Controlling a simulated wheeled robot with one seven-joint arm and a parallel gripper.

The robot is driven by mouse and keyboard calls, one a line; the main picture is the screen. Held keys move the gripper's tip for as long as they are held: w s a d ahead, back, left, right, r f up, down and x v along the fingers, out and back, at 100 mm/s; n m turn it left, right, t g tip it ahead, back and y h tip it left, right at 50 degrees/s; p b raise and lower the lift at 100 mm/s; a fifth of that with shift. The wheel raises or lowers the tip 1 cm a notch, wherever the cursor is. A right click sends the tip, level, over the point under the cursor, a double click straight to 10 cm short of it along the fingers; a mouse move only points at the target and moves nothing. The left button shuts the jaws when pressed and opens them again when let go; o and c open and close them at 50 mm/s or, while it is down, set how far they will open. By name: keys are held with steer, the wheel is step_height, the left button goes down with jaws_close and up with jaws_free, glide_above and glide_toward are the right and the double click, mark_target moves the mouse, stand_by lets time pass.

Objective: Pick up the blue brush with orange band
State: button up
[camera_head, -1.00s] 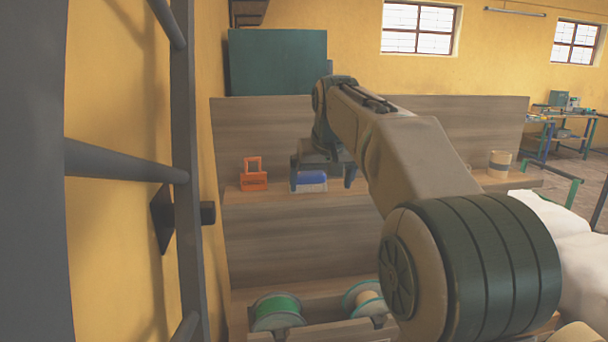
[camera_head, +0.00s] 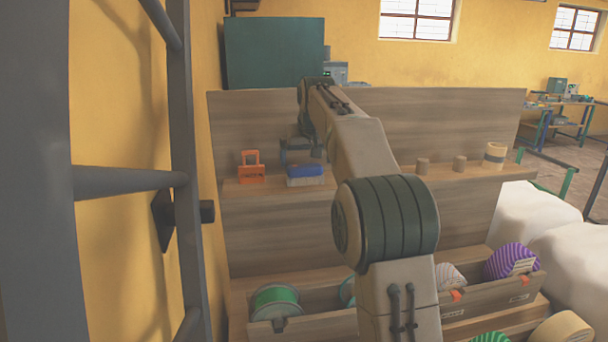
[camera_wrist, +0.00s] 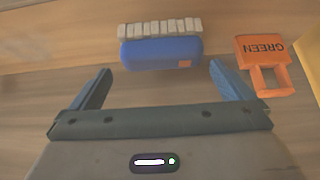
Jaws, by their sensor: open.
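The blue brush (camera_head: 304,171) lies on the upper wooden shelf, with its pale bristles toward the shelf's front edge. In the wrist view the brush (camera_wrist: 158,54) shows its blue back, a small orange patch near one end and a row of pale bristles. My gripper (camera_wrist: 160,80) is open and empty, its two fingers spread a little wider than the brush. The brush lies just beyond the fingertips, roughly centred between them and not between the jaws. In the head view my gripper (camera_head: 302,153) is just behind and above the brush, partly hidden by my arm.
Small wooden cylinders (camera_head: 459,163) and a beige roll (camera_head: 494,156) stand farther right on the shelf. Spools (camera_head: 275,302) sit below. A yellow wall borders the left.

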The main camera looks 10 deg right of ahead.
mark_target(305, 165)
steer(key=p+x, duration=0.1)
steer(key=x, duration=0.4)
steer(key=shift+w+a+f, duration=0.1)
steer(key=shift+a+f, duration=0.05)
steer(key=shift+f, duration=0.25)
steer(key=c, duration=0.7)
